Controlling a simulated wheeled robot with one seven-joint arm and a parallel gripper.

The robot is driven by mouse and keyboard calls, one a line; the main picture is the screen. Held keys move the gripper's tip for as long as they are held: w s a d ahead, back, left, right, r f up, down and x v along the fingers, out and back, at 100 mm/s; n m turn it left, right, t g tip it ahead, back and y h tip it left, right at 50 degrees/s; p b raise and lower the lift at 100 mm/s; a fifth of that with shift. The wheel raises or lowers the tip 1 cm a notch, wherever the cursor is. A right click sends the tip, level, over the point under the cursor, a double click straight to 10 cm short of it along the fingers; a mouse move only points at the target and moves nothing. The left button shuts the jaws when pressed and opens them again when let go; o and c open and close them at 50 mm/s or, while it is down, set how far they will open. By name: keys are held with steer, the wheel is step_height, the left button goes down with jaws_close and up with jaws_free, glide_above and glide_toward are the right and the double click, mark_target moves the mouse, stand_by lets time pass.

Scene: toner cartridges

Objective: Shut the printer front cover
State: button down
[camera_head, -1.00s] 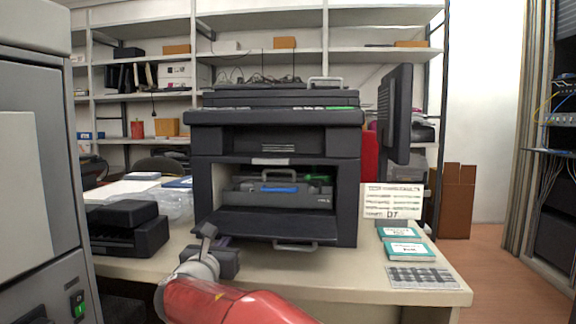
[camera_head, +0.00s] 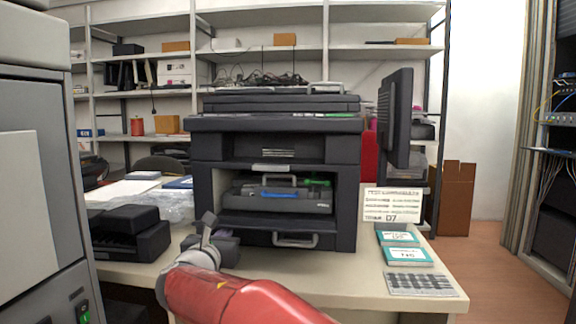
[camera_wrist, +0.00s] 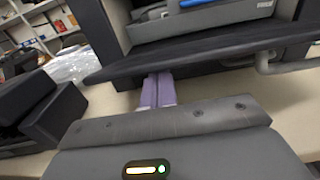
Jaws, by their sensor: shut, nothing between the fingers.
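The black printer (camera_head: 340,185) stands on the table with its front opening uncovered. Its front cover (camera_head: 270,226) is open and juts out below the opening, near level; the wrist view shows it as a dark slab (camera_wrist: 200,58). The cover's grey handle (camera_head: 295,241) is on its front edge, and also shows in the wrist view (camera_wrist: 285,64). A grey cartridge (camera_head: 250,200) with a blue part sits inside the opening. My gripper (camera_wrist: 158,78) is shut and empty, its purple fingers reaching under the cover's front edge, left of the handle. I cannot tell whether they touch it.
A black device (camera_head: 125,235) stands left of the printer. Teal-labelled boxes (camera_head: 405,252) and a keypad-like sheet (camera_head: 422,284) lie at the right. A monitor (camera_head: 397,110) stands behind them. A large grey cabinet (camera_head: 40,190) fills the left edge.

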mark_target(226, 223)
steer(key=shift+w+r+p, duration=0.1)
steer(key=shift+r+p, duration=0.2)
steer(key=shift+r, duration=0.3)
steer(key=shift+w+r+p, duration=0.25)
steer(key=shift+r+p, duration=0.3)
steer(key=shift+r, duration=0.05)
steer(key=shift+w+r+p, duration=0.25)
steer(key=shift+r+p, duration=0.3)
steer(key=shift+w+d+r, duration=0.1)
steer(key=shift+w+r, duration=0.05)
steer(key=shift+w+r+p, duration=0.9)
steer(key=shift+r, duration=0.1)
steer(key=shift+w, duration=0.1)
